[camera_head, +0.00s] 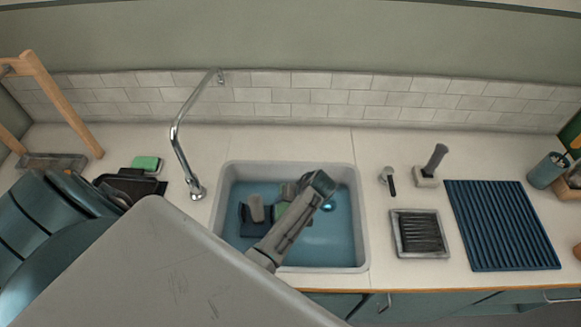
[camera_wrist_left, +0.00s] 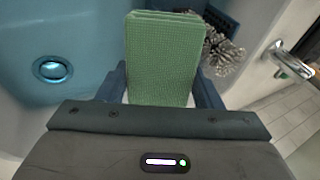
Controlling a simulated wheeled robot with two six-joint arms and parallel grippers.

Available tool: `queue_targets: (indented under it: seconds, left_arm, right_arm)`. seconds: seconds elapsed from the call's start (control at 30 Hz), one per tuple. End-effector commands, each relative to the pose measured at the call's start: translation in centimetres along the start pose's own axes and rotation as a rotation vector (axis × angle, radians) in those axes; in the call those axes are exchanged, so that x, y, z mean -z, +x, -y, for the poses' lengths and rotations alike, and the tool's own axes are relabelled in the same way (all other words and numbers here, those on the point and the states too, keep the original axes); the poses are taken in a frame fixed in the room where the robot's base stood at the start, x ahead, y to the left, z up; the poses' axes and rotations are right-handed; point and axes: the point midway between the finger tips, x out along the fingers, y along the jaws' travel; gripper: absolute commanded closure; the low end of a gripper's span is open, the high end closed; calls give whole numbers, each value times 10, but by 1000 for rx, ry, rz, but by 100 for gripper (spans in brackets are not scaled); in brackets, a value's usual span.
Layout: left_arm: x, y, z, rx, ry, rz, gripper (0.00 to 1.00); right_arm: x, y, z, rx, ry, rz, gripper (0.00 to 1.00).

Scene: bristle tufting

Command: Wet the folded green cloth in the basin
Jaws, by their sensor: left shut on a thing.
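The basin (camera_head: 362,235) is a white-rimmed sink with a blue interior, in the middle of the counter. My left arm reaches into it from the lower left, and the left gripper (camera_head: 300,196) is over or inside the basin. It is shut on the folded green cloth (camera_wrist_left: 163,60), which stands upright between the dark fingers in the left wrist view. Only a small green part of the cloth (camera_head: 282,209) shows in the head view. Whether the cloth touches water is hidden. The drain (camera_wrist_left: 52,69) shows at left in the wrist view. My right gripper is not in view.
A dark caddy (camera_head: 249,224) sits in the basin's left part, near a silvery scrubber (camera_wrist_left: 222,52). A tap (camera_head: 185,150) stands behind left. Plates (camera_head: 40,215) and a green sponge (camera_head: 146,163) are left. A black-grilled tray (camera_head: 420,233) and blue mat (camera_head: 500,225) are right.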

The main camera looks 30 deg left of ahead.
Motion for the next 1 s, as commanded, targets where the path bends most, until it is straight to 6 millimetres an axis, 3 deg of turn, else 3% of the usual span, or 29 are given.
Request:
queue_targets:
  seconds: [1.0]
  left_arm:
    - [-23,91,-44,0,0,0,63]
  right_arm:
    - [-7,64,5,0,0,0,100]
